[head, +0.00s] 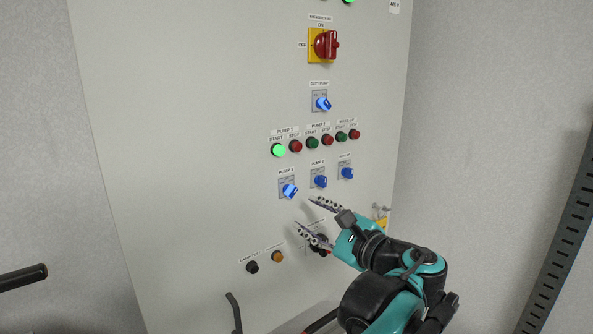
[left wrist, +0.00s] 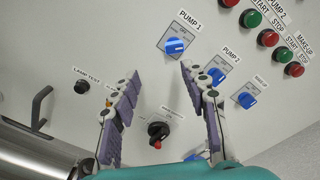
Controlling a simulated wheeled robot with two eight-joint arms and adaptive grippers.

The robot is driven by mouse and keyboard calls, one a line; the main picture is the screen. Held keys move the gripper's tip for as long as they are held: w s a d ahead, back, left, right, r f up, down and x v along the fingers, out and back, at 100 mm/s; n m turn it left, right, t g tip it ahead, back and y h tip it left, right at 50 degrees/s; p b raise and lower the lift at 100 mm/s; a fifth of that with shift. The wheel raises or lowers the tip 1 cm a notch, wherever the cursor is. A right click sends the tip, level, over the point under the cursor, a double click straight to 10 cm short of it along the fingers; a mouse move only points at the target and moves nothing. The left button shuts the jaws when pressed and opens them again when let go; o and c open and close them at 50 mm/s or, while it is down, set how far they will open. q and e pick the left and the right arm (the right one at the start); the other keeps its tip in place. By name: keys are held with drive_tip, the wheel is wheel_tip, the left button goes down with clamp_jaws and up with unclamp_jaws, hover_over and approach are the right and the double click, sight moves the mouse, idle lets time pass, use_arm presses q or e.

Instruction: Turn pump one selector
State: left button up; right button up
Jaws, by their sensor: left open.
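The pump one selector (head: 289,190) is a blue knob on a grey square plate, under the green and red buttons on the cabinet front. Its handle looks tilted in the head view. In the left wrist view the same knob (left wrist: 175,46) sits below the label PUMP 1, beyond the fingertips and between their lines. My left gripper (head: 306,213) is open and empty, below and slightly right of the selector in the head view. Its two fingers also show in the left wrist view (left wrist: 160,72), apart from the knob. My right gripper is not in view.
The pump two selector (head: 320,181) and a third blue selector (head: 347,173) are close on the right. A lit green button (head: 278,150) is above. A dark rotary knob (left wrist: 158,131) is below, near the fingers. A black handle (left wrist: 41,107) sticks out lower left.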

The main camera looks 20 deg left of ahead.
sight(294, 193)
use_arm(q)
drive_tip(key=w+a, duration=0.1)
drive_tip(key=w+a+r+p, duration=0.1)
drive_tip(key=w+a, duration=0.1)
drive_tip(key=w+a+r+p, duration=0.1)
drive_tip(key=w+a, duration=0.1)
drive_tip(key=shift+r, duration=0.1)
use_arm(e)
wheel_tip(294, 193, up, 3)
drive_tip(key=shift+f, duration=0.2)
use_arm(q)
clamp_jaws()
